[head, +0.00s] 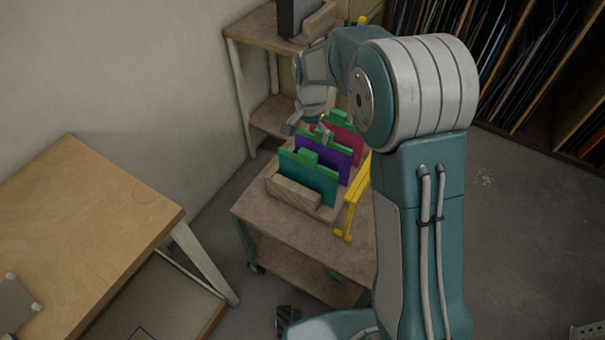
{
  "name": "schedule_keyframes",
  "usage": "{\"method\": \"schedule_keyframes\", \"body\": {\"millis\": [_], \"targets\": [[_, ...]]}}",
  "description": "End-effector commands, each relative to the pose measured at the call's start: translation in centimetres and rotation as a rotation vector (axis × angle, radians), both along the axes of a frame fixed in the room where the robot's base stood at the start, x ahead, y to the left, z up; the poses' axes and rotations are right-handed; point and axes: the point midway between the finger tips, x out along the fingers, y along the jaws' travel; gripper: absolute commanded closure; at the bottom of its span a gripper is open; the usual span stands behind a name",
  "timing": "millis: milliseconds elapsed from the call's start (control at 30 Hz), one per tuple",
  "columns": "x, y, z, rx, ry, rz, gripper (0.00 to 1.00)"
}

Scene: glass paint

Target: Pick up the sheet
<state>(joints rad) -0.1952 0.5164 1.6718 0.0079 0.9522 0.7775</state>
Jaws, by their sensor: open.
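Several coloured sheets with green top edges and tabs stand upright in a wooden rack (293,193) on a small cart (270,222). The teal sheet (308,180) is at the front, the purple sheet (322,160) is behind it, and the red sheet (346,143) is farthest back. My gripper (306,129) is open, just above and to the left of the purple and red sheets. One fingertip lies close to the purple sheet's top edge; I cannot tell whether it touches.
A yellow bar-shaped object (353,198) stands at the cart's right side. A wooden table (85,215) is at the left, by the wall. A shelf unit (265,32) stands behind the cart. Racks of dark sheets (480,35) fill the back right.

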Motion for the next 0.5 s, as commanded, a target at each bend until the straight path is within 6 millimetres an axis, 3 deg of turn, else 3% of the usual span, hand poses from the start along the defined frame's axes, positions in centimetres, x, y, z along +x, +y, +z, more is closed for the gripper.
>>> {"method": "schedule_keyframes", "body": {"millis": [100,333,500], "targets": [[0.0,0.3,-2.0,-0.004,0.004,0.001,0.00],[0.1,0.7,-4.0,-0.007,0.001,0.001,0.00],[0.3,0.6,-6.7,-0.007,0.004,0.001,0.00]]}}
